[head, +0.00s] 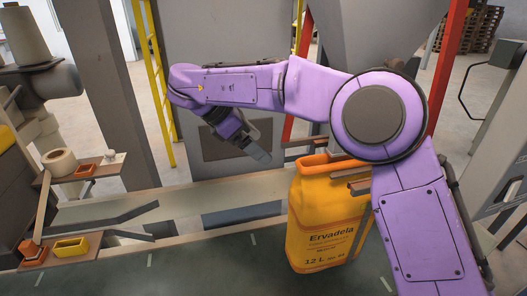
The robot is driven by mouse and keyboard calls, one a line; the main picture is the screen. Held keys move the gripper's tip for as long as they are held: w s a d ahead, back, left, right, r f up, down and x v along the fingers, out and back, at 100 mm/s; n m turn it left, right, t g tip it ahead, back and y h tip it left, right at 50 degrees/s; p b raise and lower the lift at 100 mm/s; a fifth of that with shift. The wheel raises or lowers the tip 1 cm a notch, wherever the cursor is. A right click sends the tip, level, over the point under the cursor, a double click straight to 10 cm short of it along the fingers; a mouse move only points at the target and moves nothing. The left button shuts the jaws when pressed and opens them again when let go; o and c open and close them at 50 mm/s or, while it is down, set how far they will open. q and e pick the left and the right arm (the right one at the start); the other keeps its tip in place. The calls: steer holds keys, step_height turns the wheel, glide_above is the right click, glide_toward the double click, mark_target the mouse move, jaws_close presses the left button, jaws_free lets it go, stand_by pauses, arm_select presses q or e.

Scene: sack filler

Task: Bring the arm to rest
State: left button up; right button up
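My purple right arm comes in from the lower right, bends at a large round elbow joint and reaches left across the view. Its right gripper (257,152) hangs at the end, pointing down and right, left of the sack and apart from it. The fingers are seen nearly edge-on, so any gap between them cannot be made out; nothing visible is in them. A yellow-orange sack (318,226) marked "Ervadela" and "12 L" stands upright below the grey hopper (355,35). My arm hides the sack's upper right part. My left gripper is not in view.
Brown bars (305,142) sit by the sack's mouth. A pale conveyor-like ledge (180,201) runs behind the dark green surface (200,268). Small shelves at left hold a tape roll (59,161) and a yellow bin (71,247). Red posts (446,65) flank the hopper.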

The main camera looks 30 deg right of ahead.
steer(key=w+d+f+n+t+h, duration=0.3)
steer(key=w+n+t, duration=0.1)
steer(key=n, duration=0.6)
steer(key=w+d+f+n+t+h, duration=0.25)
steer(key=n+t, duration=0.25)
steer(key=n, duration=0.5)
steer(key=s+a+f+n+t+y, duration=0.1)
steer(key=s+f+n+t+y, duration=0.15)
steer(key=f+n, duration=0.7)
steer(key=s+a+f+n+t+y, duration=0.1)
steer(key=f+n+t+y, duration=0.15)
steer(key=f+n, duration=0.75)
steer(key=s+f+n+g+y, duration=0.45)
steer(key=s+f+n, duration=0.35)
steer(key=s+f, duration=0.85)
steer(key=s+d+f+n+g, duration=0.1)
steer(key=s+f+g, duration=0.1)
steer(key=s, duration=0.7)
steer(key=s+d+f+n+g, duration=0.1)
steer(key=s+f+g, duration=0.1)
steer(key=s, duration=0.8)
steer(key=shift+d+f+y, duration=0.25)
steer(key=shift+f+y, duration=0.05)
steer(key=shift+f, duration=0.35)
steer(key=shift+w+n, duration=0.1)
steer(key=shift+n, duration=0.15)
